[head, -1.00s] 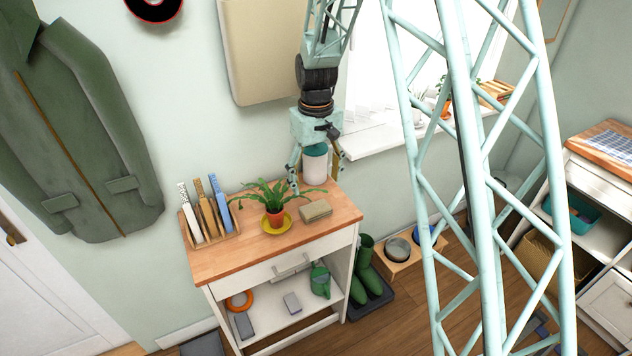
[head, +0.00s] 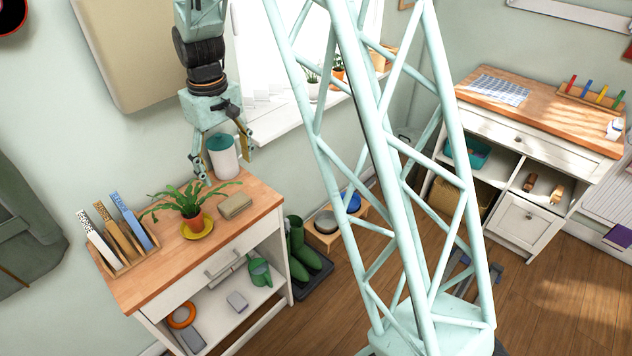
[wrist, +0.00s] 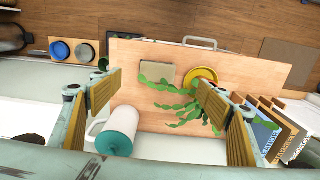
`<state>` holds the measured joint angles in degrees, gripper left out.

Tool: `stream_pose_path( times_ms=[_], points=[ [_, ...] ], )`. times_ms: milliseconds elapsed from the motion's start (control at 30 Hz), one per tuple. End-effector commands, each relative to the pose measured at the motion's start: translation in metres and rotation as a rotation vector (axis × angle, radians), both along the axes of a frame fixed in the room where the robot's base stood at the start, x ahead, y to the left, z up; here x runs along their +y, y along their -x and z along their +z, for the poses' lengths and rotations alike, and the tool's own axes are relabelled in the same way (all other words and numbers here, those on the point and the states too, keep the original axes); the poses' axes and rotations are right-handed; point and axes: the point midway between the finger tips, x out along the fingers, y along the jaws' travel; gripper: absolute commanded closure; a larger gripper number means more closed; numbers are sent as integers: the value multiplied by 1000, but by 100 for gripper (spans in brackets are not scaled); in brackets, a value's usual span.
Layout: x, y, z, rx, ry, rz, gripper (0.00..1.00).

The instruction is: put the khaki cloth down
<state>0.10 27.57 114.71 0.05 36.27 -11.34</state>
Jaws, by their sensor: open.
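The khaki cloth (head: 235,206) is a small folded block lying flat on the wooden top of the white cabinet (head: 250,212), right of the potted plant. It also shows in the wrist view (wrist: 158,74), near the middle of the wooden top. My gripper (head: 224,168) is open and empty above the back of the cabinet, apart from the cloth. In the wrist view its two fingers (wrist: 158,105) are spread wide, with the cloth beyond them.
A white jug with a teal lid (head: 222,157) stands at the back of the top, close to my fingers. The plant (head: 190,205) sits on a yellow saucer (head: 199,230). A file rack (head: 122,238) stands at the left. Bare wood (head: 262,199) lies right of the cloth.

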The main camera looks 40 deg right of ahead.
Motion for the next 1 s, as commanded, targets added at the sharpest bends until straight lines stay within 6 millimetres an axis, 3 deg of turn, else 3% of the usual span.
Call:
stream_pose_path(
  times_ms=[400, 1000],
  points=[
    [0, 47, 76, -48, -1, -27, 30],
    [1, 127, 162, -113, -5, -67, 30]
  ],
)
